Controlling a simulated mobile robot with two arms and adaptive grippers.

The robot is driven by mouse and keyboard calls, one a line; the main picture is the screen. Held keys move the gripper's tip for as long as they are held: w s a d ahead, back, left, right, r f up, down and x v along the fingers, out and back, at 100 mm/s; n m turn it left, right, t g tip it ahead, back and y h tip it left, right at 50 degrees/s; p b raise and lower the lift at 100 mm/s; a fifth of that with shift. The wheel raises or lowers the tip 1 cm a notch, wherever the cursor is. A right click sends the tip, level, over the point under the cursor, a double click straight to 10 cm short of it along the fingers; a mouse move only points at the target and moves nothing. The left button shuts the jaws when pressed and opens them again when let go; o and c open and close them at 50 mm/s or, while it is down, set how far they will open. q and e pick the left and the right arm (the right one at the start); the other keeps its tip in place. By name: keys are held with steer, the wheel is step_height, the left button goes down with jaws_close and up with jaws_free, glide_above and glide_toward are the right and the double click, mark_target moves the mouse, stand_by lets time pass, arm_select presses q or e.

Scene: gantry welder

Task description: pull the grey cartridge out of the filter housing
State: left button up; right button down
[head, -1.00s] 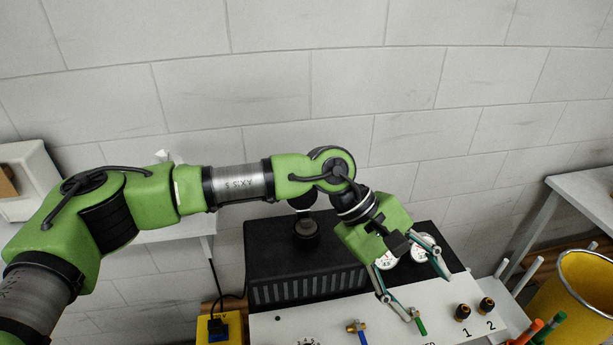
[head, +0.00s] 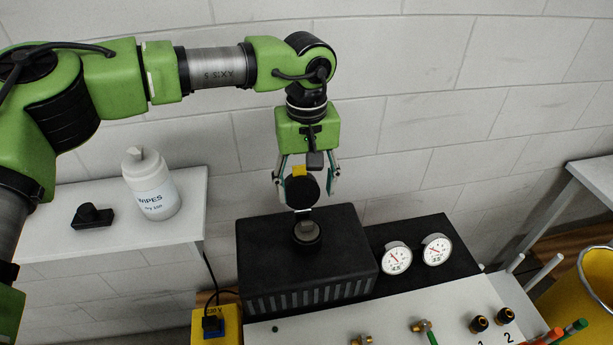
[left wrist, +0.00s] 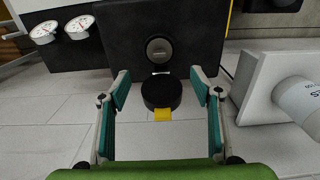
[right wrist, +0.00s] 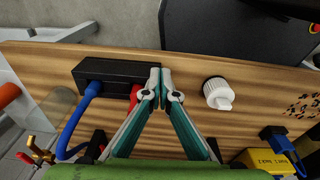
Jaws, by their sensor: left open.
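The filter housing (head: 306,243) is a black round collar on top of a black ribbed box. The grey cartridge (head: 307,229) shows as a grey round top inside it; it also shows in the left wrist view (left wrist: 159,48). A black round lid (head: 301,191) with a yellow tab stands open above the housing. My left gripper (head: 307,196) is open, pointing down, its fingers either side of the lid. In the left wrist view the lid (left wrist: 161,92) lies between the fingers with gaps on both sides. My right gripper (right wrist: 163,88) is shut and appears empty.
Two dial gauges (head: 397,257) and a white panel (head: 390,318) with valves are to the right. A wipes tub (head: 152,185) stands on a left shelf. In the right wrist view, a black socket block (right wrist: 110,75) and a white knob (right wrist: 218,93) sit near the right fingers on a wooden board.

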arm_select(q)
steer(key=b, duration=0.2)
glide_above(307, 223)
step_height(307, 223, down, 4)
steer(key=shift+s+f, duration=0.15)
steer(key=f, duration=0.2)
steer(key=f+b, duration=0.1)
steer(key=f, duration=0.1)
steer(key=f+b, duration=0.1)
steer(key=f, duration=0.1)
steer(key=shift+w+f, duration=0.1)
steer(key=shift+w, duration=0.2)
arm_select(e)
steer(key=f, duration=0.2)
steer(key=w+f, duration=0.1)
steer(key=f, duration=0.2)
steer(key=shift+w, duration=0.2)
arm_select(q)
steer(key=shift+s+f+b, duration=0.1)
steer(key=shift+f+b, duration=0.4)
steer(key=shift+f, duration=0.4)
arm_select(e)
steer(key=shift+s+f, duration=0.35)
steer(key=shift+s, duration=0.05)
arm_select(q)
steer(key=c, duration=1.2)
steer(key=shift+r, duration=0.1)
arm_select(e)
steer(key=shift+s, duration=0.1)
